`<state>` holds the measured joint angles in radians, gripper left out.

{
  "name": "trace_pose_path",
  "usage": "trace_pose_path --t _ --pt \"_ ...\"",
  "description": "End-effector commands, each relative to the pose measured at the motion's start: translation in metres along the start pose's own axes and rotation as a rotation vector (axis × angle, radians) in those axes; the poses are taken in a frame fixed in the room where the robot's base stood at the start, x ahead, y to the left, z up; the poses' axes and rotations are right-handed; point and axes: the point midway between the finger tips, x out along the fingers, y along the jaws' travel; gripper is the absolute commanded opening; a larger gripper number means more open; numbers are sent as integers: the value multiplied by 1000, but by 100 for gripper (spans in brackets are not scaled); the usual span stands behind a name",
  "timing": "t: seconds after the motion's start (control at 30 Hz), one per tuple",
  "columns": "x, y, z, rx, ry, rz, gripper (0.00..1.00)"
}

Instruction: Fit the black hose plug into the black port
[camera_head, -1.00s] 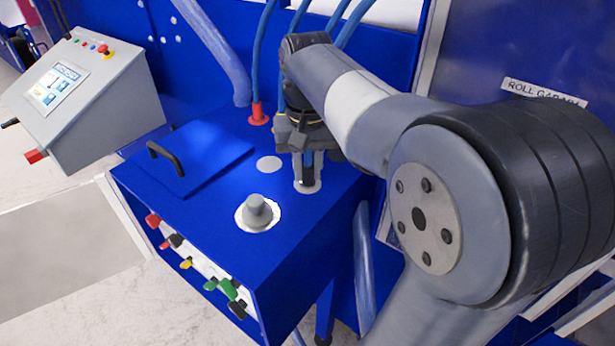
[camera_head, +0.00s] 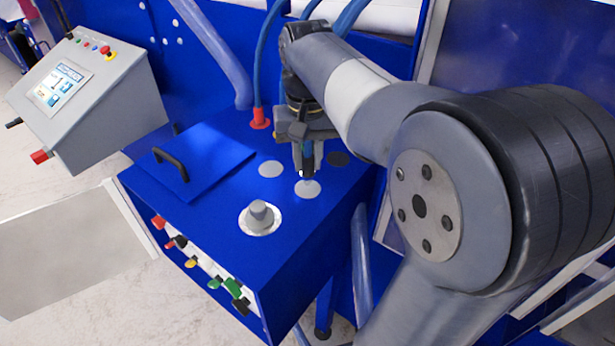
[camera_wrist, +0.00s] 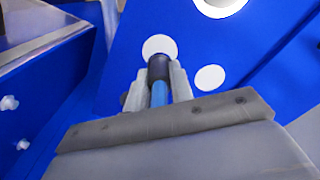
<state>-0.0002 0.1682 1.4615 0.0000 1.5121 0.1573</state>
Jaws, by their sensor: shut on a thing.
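My gripper (camera_head: 305,172) is shut on the black hose plug (camera_wrist: 158,67), with the blue hose (camera_wrist: 159,94) running back between the fingers. In the wrist view the plug's tip overlaps the edge of a pale disc (camera_wrist: 159,45). In the head view the plug's end is just behind a grey disc (camera_head: 308,190) on the blue box top; I cannot tell the exact gap. The black port (camera_head: 339,158) is a dark round spot to the right of my gripper. In the wrist view a dark patch beside the left finger may be that port, mostly hidden.
A red plug (camera_head: 260,119) with a blue hose stands at the back of the box. A grey knob (camera_head: 260,215), a second grey disc (camera_head: 270,169) and a lid with a black handle (camera_head: 171,163) are on the top. A control console (camera_head: 90,90) stands left.

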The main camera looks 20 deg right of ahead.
Motion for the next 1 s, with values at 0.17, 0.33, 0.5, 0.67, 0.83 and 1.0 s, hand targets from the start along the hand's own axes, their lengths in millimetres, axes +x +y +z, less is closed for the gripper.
trace_pose_path --t 0.17,0.33,0.5,0.67,0.83,1.0 --pt "-9 0 0 0 0 0 0" --pt "-8 0 0 0 0 0 0" --pt "-10 3 -5 2 1 0 0" --pt "-22 27 -33 7 0 0 0" --pt "-33 61 -65 7 -1 0 0" --pt "-36 80 -80 2 0 0 0"
